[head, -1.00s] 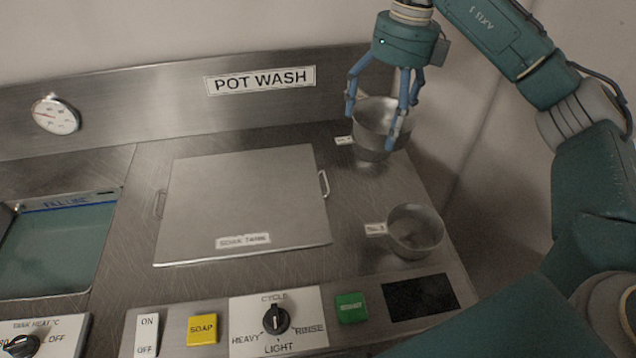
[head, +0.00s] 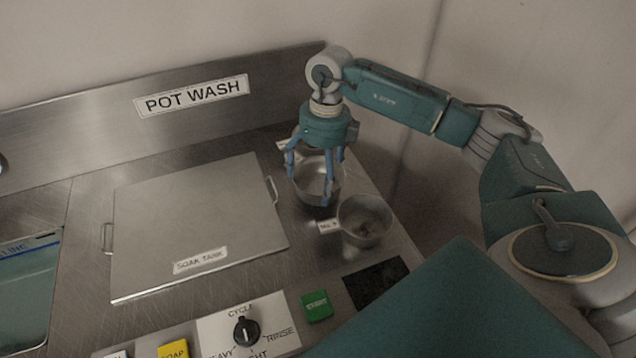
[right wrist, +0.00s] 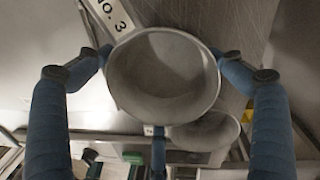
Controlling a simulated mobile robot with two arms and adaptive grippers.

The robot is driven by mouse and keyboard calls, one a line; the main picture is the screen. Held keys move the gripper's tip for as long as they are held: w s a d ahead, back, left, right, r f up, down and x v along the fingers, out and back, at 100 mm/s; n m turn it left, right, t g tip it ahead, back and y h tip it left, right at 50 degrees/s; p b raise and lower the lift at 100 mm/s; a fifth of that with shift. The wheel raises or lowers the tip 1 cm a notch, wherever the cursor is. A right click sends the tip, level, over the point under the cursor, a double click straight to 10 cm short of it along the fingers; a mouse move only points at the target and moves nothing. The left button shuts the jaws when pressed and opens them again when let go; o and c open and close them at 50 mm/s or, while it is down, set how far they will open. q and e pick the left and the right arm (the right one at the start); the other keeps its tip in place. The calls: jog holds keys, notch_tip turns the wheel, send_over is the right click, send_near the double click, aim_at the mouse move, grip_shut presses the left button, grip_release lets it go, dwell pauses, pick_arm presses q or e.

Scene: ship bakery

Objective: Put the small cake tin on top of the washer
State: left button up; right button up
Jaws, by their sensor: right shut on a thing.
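My right gripper (head: 310,180) points down and is shut on a round grey metal cake tin (head: 318,178), with its blue fingers around the tin's sides. In the right wrist view the same tin (right wrist: 163,75) sits between the fingers, open side up and empty, with a "No. 3" tag beside it. A second, similar tin (head: 365,222) stands close in front of it on the steel top. I cannot tell whether the held tin touches the top, or which tin is smaller. The steel "POT WASH" unit (head: 150,170) is below. My left gripper is out of view.
A flat soak tank lid (head: 200,215) with side handles lies left of the tins. The control panel (head: 275,340) with a dial and green start button (head: 317,305) runs along the front. The wall and backsplash (head: 60,135) close off the back.

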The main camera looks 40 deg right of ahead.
aim_at(318, 188)
notch_tip(318, 188, down, 3)
dwell(0.3)
jog(key=shift+f, duration=0.2)
jog(key=o, duration=1)
jog(key=shift+o, duration=0.2)
jog(key=shift+r, duration=0.2)
notch_tip(318, 188, up, 12)
jog(key=d+b, duration=0.1)
jog(key=b, duration=0.2)
jog(key=shift+d, duration=0.25)
